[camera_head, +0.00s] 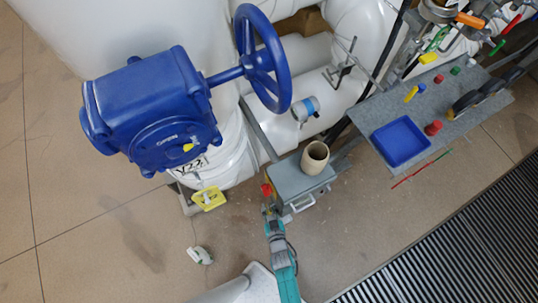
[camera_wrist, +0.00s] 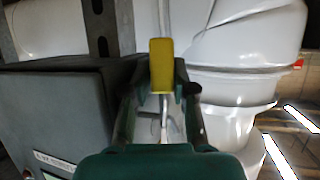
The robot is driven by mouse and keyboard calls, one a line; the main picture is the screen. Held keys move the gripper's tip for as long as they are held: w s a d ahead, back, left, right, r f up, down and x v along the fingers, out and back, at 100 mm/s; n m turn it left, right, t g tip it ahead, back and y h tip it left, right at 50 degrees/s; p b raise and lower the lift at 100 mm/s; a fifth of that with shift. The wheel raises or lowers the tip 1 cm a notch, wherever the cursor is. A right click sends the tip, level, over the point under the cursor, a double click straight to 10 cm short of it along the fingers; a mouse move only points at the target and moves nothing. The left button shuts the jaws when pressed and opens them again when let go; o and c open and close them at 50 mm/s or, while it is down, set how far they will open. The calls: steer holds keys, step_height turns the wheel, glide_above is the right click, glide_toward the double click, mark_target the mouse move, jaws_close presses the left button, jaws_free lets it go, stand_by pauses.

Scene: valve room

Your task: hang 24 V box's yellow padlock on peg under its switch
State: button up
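The grey box (camera_head: 290,184) stands low beside the white pipework in the head view. A red knob-like part, likely its switch (camera_head: 267,190), shows at its left side. My gripper (camera_head: 268,208) is at that side, just below the red part. In the wrist view the yellow padlock (camera_wrist: 162,65) is between the fingertips of my gripper (camera_wrist: 162,85), which look closed on its sides. A pale metal piece shows between the fingers below it. The dark grey box side (camera_wrist: 60,110) is left of the fingers, with a blurred label. I cannot make out the peg.
A blue valve gearbox (camera_head: 150,110) with a blue handwheel (camera_head: 262,65) stands upper left. A beige cup (camera_head: 315,157) sits on the box. A grey bench (camera_head: 360,118) with a blue tray (camera_head: 400,141) is right. Floor at lower left is mostly clear.

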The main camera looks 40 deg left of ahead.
steer(key=shift+d, duration=0.15)
steer(key=v, duration=1.1)
steer(key=shift+s+d+r, duration=0.15)
steer(key=shift+s+d, duration=0.1)
steer(key=shift+s, duration=0.05)
steer(key=s+d+r+m+t+h, duration=0.2)
steer(key=d+r+m, duration=0.1)
steer(key=d+r, duration=0.55)
steer(key=s+d+r+m+t+h, duration=0.2)
steer(key=s+d+r+t+h, duration=0.1)
steer(key=d+r, duration=0.55)
steer(key=s+d+r+m+h, duration=0.1)
steer(key=d+r+h, duration=0.1)
steer(key=r, duration=0.5)
steer(key=s+d+r+m+t+h, duration=0.1)
steer(key=s+d+r+m, duration=0.1)
steer(key=d+r, duration=0.2)
steer(key=s+d+r+m+h, duration=0.2)
steer(key=d+r, duration=0.1)
steer(key=r, duration=0.6)
steer(key=shift+r+t+h, duration=0.3)
steer(key=shift+r, duration=0.1)
